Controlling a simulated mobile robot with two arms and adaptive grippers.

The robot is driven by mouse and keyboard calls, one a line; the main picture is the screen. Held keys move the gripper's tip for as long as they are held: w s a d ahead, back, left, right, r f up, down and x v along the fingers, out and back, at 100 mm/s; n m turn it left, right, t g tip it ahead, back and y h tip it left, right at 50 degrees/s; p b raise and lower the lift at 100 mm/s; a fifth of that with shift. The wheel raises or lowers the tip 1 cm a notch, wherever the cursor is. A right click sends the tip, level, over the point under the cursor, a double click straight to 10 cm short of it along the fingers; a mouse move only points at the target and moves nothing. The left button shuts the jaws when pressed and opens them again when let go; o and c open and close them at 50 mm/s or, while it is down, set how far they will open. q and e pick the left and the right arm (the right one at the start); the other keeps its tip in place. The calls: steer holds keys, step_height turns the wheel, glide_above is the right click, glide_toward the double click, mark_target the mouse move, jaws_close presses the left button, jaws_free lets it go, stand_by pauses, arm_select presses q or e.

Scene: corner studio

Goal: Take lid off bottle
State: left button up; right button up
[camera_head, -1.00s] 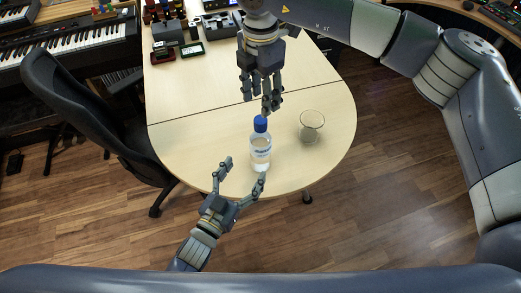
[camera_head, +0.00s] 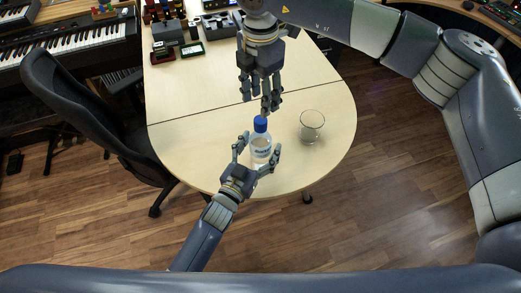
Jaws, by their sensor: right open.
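A clear bottle (camera_head: 261,148) with a white label stands upright near the front edge of the light wood table. Its blue lid (camera_head: 260,124) is on top. My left gripper (camera_head: 258,152) is open, with one finger on each side of the bottle's body. Whether the fingers touch the bottle I cannot tell. My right gripper (camera_head: 266,106) is open and points down just above and behind the blue lid, apparently apart from it. The gripper's palm hides the bottle's base.
An empty clear glass (camera_head: 312,126) stands on the table (camera_head: 200,128) to the right of the bottle. Small dark devices (camera_head: 190,50) sit at the back of the table. A black chair (camera_head: 85,120) is at the left. The table's left middle is clear.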

mark_target(261, 119)
arm_select(q)
jaws_close()
arm_select(e)
steer(key=m, duration=0.4)
steer(key=shift+f, duration=0.6)
step_height(261, 119, down, 7)
steer(key=shift+r, duration=0.1)
